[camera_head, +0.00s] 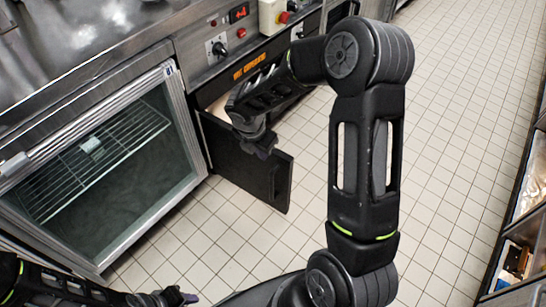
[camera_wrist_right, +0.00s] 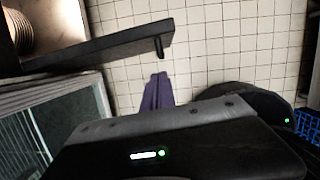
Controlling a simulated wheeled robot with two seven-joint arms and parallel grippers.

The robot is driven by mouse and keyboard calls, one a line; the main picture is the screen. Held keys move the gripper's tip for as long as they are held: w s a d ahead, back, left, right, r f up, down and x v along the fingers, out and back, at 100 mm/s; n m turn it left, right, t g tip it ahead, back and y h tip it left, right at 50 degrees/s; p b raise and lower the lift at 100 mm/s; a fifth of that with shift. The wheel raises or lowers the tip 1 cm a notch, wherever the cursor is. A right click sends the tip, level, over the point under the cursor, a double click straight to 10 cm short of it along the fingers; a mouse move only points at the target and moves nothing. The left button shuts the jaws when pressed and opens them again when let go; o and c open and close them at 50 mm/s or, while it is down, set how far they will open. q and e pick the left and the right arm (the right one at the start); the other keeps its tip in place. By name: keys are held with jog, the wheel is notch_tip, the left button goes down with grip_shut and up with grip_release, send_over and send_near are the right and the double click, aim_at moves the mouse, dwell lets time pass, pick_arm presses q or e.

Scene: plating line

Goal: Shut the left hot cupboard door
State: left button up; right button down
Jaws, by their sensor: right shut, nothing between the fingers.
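The hot cupboard's dark left door (camera_head: 238,165) stands open, swung out from the front of the cupboard, with a small bar handle (camera_head: 275,181) near its free end. My right gripper (camera_head: 264,152) is at the door's upper edge in the head view. In the right wrist view its purple fingers (camera_wrist_right: 157,92) are shut and empty. They are close to the door (camera_wrist_right: 100,48) and its handle (camera_wrist_right: 158,47); I cannot tell whether they touch. My left gripper (camera_head: 182,298) is at the bottom edge of the head view, far from the door; its fingers are too small to judge.
A glass-fronted cabinet (camera_head: 120,165) with a wire shelf stands left of the open door. Above the hot cupboard is a control panel (camera_head: 225,47) with knobs. Tan stacked ware (camera_wrist_right: 35,25) shows inside the cupboard. Tiled floor (camera_head: 450,130) is clear to the right, up to a shelf unit (camera_head: 518,235).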

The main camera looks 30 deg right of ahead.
jog(key=shift+f, duration=0.15)
jog(key=b, duration=0.2)
send_over(277, 164)
jog(key=s+a, duration=0.1)
jog(key=a, duration=0.2)
jog(key=x, duration=0.3)
jog(key=a+x, duration=0.1)
jog(key=x, duration=0.5)
jog(key=shift+s+a+f, duration=0.25)
jog(key=shift+s+f, duration=0.1)
jog(key=shift+s, duration=0.05)
jog(key=shift+w+d, duration=0.25)
jog(key=shift+d, duration=0.25)
